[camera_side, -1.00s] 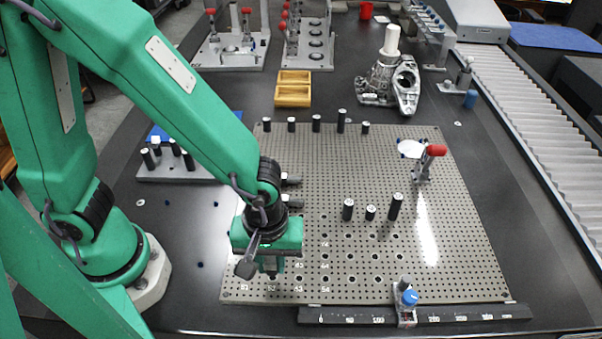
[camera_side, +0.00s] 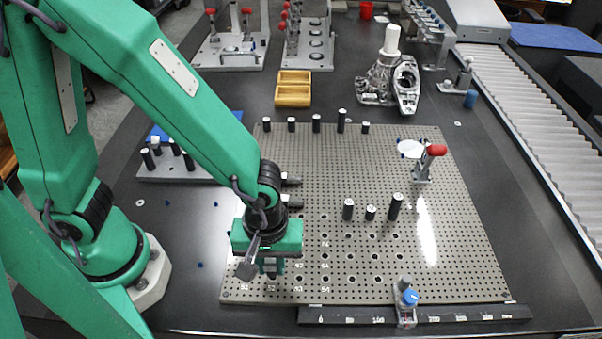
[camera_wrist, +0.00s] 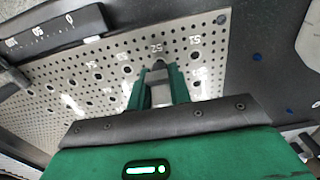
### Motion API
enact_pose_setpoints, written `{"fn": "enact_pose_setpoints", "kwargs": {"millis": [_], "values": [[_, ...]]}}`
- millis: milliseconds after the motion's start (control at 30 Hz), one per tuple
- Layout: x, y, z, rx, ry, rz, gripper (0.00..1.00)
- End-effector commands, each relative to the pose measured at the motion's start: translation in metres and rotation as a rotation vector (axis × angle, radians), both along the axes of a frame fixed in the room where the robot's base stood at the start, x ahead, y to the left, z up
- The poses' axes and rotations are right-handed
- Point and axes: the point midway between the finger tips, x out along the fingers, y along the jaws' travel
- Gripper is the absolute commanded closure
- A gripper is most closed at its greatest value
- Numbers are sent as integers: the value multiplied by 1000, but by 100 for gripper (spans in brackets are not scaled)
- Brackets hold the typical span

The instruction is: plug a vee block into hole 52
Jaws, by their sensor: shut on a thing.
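My gripper (camera_side: 270,270) points down over the front left of the perforated plate (camera_side: 460,270), close above the row of numbered holes. In the wrist view my gripper (camera_wrist: 159,88) has its green fingers shut on a grey vee block (camera_wrist: 160,96). The block is mostly hidden by the fingers in the side view. The label 52 (camera_wrist: 157,48) shows upside down just beyond the fingertips. The fingertips and block cover hole 52 itself, so I cannot tell whether the block's lower end is above it or in it.
Black pins (camera_side: 371,212) stand mid-plate, with others along its back edge. A red-tipped clamp (camera_side: 422,165) stands at the back right. A black scale bar (camera_side: 460,313) with a blue-knobbed stop (camera_side: 410,297) runs along the front. The plate's right front is clear of tall parts.

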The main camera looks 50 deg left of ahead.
Motion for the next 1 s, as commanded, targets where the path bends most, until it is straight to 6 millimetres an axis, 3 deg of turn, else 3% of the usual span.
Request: {"fn": "enact_pose_setpoints", "kwargs": {"millis": [1000], "values": [[0, 0, -5, 0, 0, 0, 100]]}}
